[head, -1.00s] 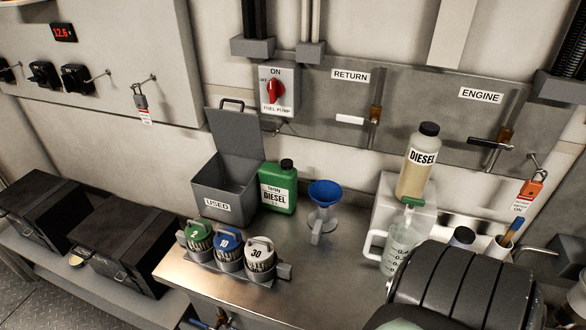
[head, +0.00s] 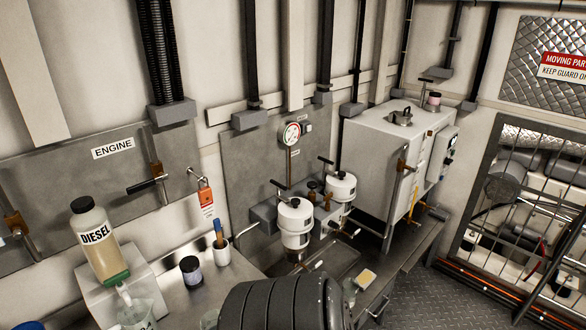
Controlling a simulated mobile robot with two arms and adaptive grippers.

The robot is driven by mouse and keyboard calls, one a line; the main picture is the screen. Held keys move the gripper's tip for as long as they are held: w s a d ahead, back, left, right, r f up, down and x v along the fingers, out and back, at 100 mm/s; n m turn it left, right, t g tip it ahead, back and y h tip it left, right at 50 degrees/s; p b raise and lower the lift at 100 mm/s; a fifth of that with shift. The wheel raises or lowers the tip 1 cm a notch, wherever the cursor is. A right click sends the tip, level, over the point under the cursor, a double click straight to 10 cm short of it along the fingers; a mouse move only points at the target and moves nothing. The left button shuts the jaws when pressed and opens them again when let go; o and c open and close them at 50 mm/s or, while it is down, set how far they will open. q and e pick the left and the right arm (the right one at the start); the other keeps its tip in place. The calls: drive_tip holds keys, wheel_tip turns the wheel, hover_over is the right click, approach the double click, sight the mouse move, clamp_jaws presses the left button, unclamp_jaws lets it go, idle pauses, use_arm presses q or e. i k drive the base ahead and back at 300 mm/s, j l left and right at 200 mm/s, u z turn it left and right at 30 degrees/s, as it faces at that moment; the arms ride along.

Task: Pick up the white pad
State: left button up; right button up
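I see no plainly white pad in the head view. A small flat piece (head: 367,277), yellowish with a pale edge, lies at the right end of the bench, near a clear glass vessel (head: 349,292). I cannot tell whether it is the pad. Neither of my grippers shows. A dark ribbed part, likely of my own arm, covers the bottom middle and hides some of the bench.
A diesel bottle (head: 95,240) stands on a block at the left. A dark-lidded jar (head: 191,271) and a white cup (head: 218,251) stand beside it. Two white filter housings (head: 295,222) (head: 341,190) stand over a shallow tray. A grey tank (head: 385,150) stands behind, right.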

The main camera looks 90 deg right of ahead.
sight(366, 277)
drive_tip(key=z, duration=3.35)
drive_tip(key=l+u, duration=0.2)
drive_tip(key=u, duration=0.35)
drive_tip(key=i+l+u, duration=0.2)
drive_tip(key=l, duration=0.2)
drive_tip(key=i+l+u, duration=0.2)
drive_tip(key=l, duration=0.2)
drive_tip(key=l+u, duration=0.2)
drive_tip(key=l, duration=0.2)
drive_tip(key=i+l+u, duration=0.2)
drive_tip(key=l, duration=0.25)
drive_tip(key=k, duration=0.1)
